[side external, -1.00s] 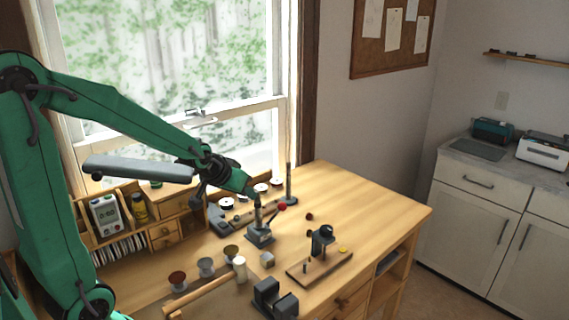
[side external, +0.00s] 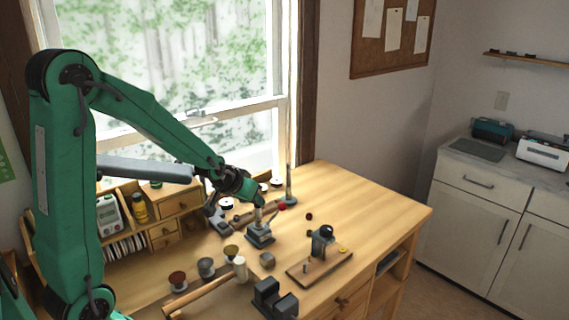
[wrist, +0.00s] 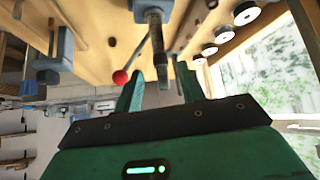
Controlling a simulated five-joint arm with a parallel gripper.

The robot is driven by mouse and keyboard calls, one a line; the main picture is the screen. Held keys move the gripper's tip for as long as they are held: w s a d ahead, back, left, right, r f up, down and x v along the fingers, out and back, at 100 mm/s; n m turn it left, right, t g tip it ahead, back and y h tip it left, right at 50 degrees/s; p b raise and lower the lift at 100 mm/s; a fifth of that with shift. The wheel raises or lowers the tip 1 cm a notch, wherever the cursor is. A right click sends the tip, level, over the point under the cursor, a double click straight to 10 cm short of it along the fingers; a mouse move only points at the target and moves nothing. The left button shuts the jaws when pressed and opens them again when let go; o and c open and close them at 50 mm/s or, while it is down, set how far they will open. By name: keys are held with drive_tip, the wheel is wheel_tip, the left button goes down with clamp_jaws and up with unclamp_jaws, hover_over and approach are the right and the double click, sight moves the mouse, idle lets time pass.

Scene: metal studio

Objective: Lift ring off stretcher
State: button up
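The stretcher (side external: 260,237) stands on the bench, a grey block base with an upright post and a lever ending in a red ball (side external: 283,206). In the wrist view the stretcher (wrist: 157,42) points toward me, with the red ball (wrist: 120,77) left of the fingers. My gripper (wrist: 157,72) is open; its two green fingers stand apart, with the post's end showing between them. In the side view my gripper (side external: 260,204) is at the top of the post. I cannot make out the ring in either view; the gripper hides the upper post in the side view.
A wooden board with a small dark tool (side external: 320,243) lies to the right. A grey vise (side external: 272,298) is at the front edge. Several spools and small pots (side external: 206,267) stand left of the stretcher. A thin post (side external: 289,185) rises behind. The bench's right back is clear.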

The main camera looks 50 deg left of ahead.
drive_tip(key=shift+x, duration=1.45)
drive_tip(key=c, duration=0.7)
drive_tip(key=shift+c, duration=0.4)
drive_tip(key=shift+r, duration=0.1)
drive_tip(key=shift+r, duration=1.1)
drive_tip(key=shift+r, duration=0.1)
drive_tip(key=shift+r, duration=1)
